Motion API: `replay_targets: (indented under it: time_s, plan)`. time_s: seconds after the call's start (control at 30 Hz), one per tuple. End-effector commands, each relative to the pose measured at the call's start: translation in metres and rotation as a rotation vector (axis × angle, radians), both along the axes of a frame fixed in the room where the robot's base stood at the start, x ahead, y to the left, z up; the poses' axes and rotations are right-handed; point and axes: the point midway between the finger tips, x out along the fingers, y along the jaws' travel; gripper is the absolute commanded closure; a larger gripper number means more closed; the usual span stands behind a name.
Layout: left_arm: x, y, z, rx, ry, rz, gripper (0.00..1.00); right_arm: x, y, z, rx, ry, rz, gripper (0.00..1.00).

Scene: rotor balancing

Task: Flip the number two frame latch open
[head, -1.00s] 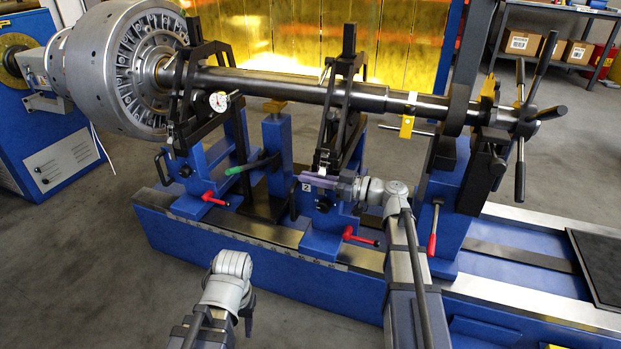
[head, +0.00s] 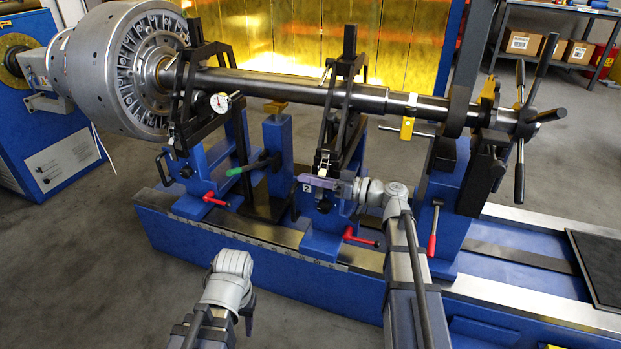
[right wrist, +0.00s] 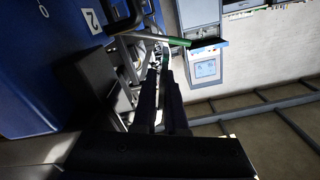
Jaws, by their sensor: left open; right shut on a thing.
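The number two frame (head: 340,135) is the black bearing frame holding the shaft above the blue pedestal with the white "2" label (head: 306,188). That label also shows in the right wrist view (right wrist: 92,20). My right gripper (head: 312,181) reaches in from the right, in front of this frame's lower end beside the label. It is shut on a slim part there, taken as the frame latch, which the fingers mostly hide. In the right wrist view my dark fingers (right wrist: 160,88) lie close together, with green just past their tips. My left gripper (head: 247,314) hangs low in front of the bench, open and apart from everything.
The other bearing frame (head: 190,110) stands left, with a dial gauge (head: 220,102). Red handles (head: 360,237) stick out in front. The shaft (head: 290,90) runs overhead. Floor at the lower left is clear.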

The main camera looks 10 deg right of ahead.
Motion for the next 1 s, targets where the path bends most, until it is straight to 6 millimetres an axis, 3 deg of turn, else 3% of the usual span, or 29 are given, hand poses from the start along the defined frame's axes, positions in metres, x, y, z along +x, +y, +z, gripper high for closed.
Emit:
replay_targets:
  time_s: [1.0]
  plan:
    - [0.0, 0.0, 0.027, 0.001, 0.002, 0.0, 0.5, -0.008, 0.005, 0.028, 0.505, 0.744, -0.002, 1.0]
